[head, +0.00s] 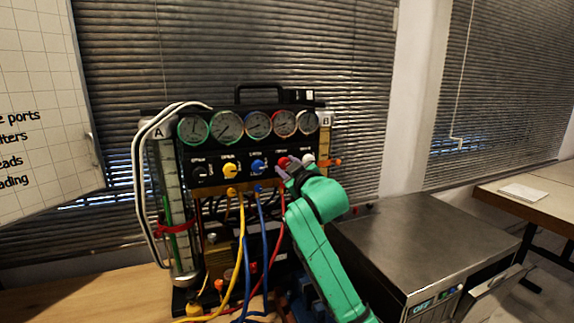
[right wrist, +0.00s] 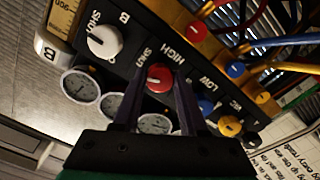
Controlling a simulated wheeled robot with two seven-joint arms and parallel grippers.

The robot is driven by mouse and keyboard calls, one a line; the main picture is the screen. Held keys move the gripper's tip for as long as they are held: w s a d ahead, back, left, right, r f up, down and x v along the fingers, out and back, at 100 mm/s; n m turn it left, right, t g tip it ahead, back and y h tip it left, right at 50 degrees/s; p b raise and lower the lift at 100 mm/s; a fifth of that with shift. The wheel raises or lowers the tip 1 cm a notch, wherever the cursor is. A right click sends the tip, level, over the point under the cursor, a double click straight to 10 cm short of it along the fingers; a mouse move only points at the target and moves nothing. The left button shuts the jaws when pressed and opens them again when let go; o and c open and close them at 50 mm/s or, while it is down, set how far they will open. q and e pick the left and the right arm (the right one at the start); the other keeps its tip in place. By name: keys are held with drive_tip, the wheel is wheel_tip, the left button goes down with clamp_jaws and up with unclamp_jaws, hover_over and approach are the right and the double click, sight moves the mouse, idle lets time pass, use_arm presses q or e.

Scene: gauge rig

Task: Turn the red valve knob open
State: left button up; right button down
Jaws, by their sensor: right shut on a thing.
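The red valve knob (head: 283,162) is on the front of the black gauge panel, between the blue knob (head: 257,167) and the white knob (head: 308,158). My right gripper (head: 287,170) is at the red knob and partly covers it in the head view. In the right wrist view the red knob (right wrist: 159,78) sits between the two dark fingers of my right gripper (right wrist: 158,88), which is shut on it. My left gripper is not in view.
A yellow knob (head: 230,170) and a black knob (head: 199,172) are further left on the panel. Round gauges (head: 257,124) line its top. Yellow, blue and red hoses hang below. A metal-topped box (head: 430,235) stands right of my arm.

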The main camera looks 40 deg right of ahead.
drive_tip(key=n+p, duration=0.1)
drive_tip(key=n, duration=0.2)
drive_tip(key=shift+n, duration=0.4)
drive_tip(key=n+p, duration=0.1)
drive_tip(key=n, duration=0.2)
drive_tip(key=shift+n, duration=0.3)
drive_tip(key=n+p, duration=0.1)
drive_tip(key=n, duration=0.2)
drive_tip(key=shift+f+n+p, duration=0.1)
drive_tip(key=shift+n+p, duration=0.4)
drive_tip(key=shift+n, duration=0.9)
drive_tip(key=shift+c, duration=2.2)
unclamp_jaws()
